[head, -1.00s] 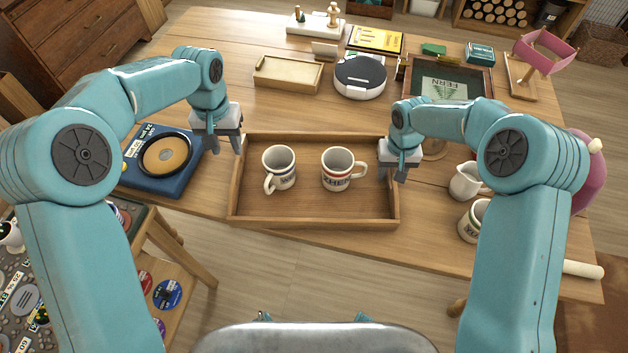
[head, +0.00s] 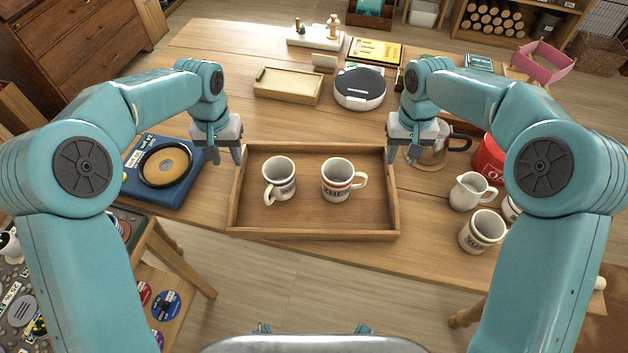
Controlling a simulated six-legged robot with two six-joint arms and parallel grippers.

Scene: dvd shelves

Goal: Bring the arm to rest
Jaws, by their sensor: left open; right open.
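My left gripper (head: 225,155) is open and empty, pointing down at the upper left of the wooden tray (head: 315,234). My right gripper (head: 402,155) is open and empty, pointing down by the tray's upper right corner. Neither gripper appears to hold anything. Both arms are bent and raised above the table (head: 210,220).
A glass pot (head: 440,150), a red canister (head: 488,158), a white jug (head: 470,192) and another mug (head: 481,231) stand on the right. A round white-and-black device (head: 360,88) and a shallow box (head: 288,86) are behind the tray.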

